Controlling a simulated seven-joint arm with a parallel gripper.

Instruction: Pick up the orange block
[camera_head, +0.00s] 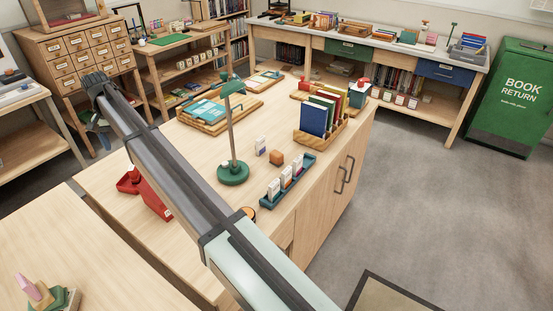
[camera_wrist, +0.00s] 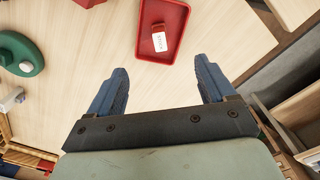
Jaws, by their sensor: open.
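The orange block (camera_head: 276,160) is a small cube on the wooden table (camera_head: 330,150) in the head view. It sits right of the green lamp's base, behind a blue tray of upright white cards. I cannot make it out in the wrist view. My gripper (camera_wrist: 160,86) is open, its two blue fingers apart with nothing between them. In the head view, my arm crosses in front of the table to the upper left, with the gripper end away from the block and mostly hidden.
The green lamp (camera_head: 232,172) stands left of the block. A book rack (camera_head: 337,128) stands to the right. A red tray (camera_wrist: 147,45) lies beyond my fingers.

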